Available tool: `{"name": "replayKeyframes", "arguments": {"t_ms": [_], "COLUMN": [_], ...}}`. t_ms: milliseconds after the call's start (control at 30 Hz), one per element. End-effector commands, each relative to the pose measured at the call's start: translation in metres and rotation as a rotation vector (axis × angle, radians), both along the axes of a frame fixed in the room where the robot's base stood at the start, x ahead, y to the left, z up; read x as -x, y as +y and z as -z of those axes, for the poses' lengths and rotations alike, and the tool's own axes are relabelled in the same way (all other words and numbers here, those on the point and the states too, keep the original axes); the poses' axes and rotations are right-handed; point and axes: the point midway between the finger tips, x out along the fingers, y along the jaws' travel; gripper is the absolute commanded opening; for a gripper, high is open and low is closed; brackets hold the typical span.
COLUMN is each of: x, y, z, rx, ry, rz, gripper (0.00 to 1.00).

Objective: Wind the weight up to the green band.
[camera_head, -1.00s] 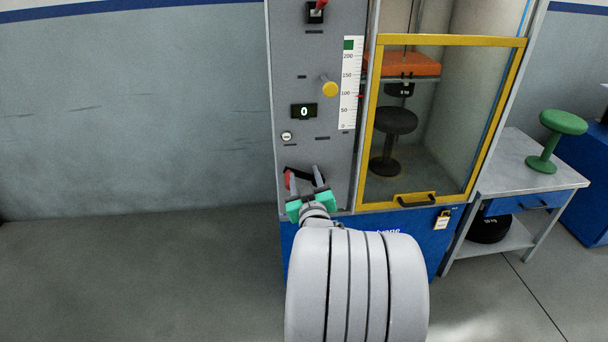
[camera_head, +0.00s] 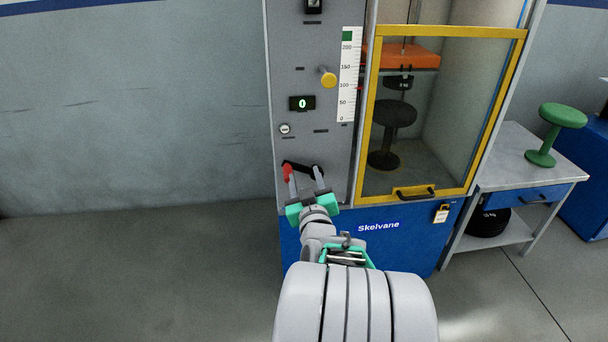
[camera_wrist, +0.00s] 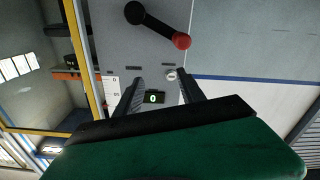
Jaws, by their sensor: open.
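The crank has a black arm (camera_wrist: 158,26) and a red knob (camera_wrist: 181,41); in the head view the red knob (camera_head: 287,173) is at the left end, low on the grey panel. My gripper (camera_head: 305,182) is open and empty in front of the crank. In the wrist view the crank lies beyond the fingers (camera_wrist: 160,92), with no visible contact. The scale (camera_head: 348,80) has a green band (camera_head: 347,35) at its top, above 200. A small red pointer (camera_head: 359,89) sits near 100. An orange block (camera_head: 405,56) hangs in the cabinet above a black weight (camera_head: 397,82).
A black stool (camera_head: 393,115) stands behind the yellow-framed door (camera_head: 450,40), which looks shut. A yellow knob (camera_head: 328,79) and a display reading 0 (camera_head: 302,103) are on the panel. A side table (camera_head: 510,180) holds a green stool (camera_head: 562,116). The floor at left is clear.

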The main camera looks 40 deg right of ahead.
Motion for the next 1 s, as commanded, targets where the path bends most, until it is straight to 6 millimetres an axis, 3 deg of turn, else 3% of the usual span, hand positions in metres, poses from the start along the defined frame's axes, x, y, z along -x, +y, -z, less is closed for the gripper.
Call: {"name": "replayKeyframes", "arguments": {"t_ms": [100, 300, 600, 733, 767, 867, 933, 1000], "x": [0.021, 0.043, 0.045, 0.035, 0.028, -0.003, -0.016, -0.011], "y": [0.013, 0.028, 0.032, 0.042, 0.051, 0.100, 0.148, 0.196], "z": [0.000, 0.001, 0.001, 0.007, 0.010, 0.036, 0.061, 0.084], "rx": [0.002, 0.002, -0.001, -0.024, -0.043, -0.151, -0.253, -0.359], "ry": [-0.003, -0.001, 0.000, 0.031, 0.055, 0.206, 0.374, 0.570], "rz": [0.004, 0.003, -0.001, -0.043, -0.074, -0.230, -0.344, -0.419], "gripper": [0.46, 0.46, 0.46, 0.36, 0.33, 0.25, 0.19, 0.14]}}
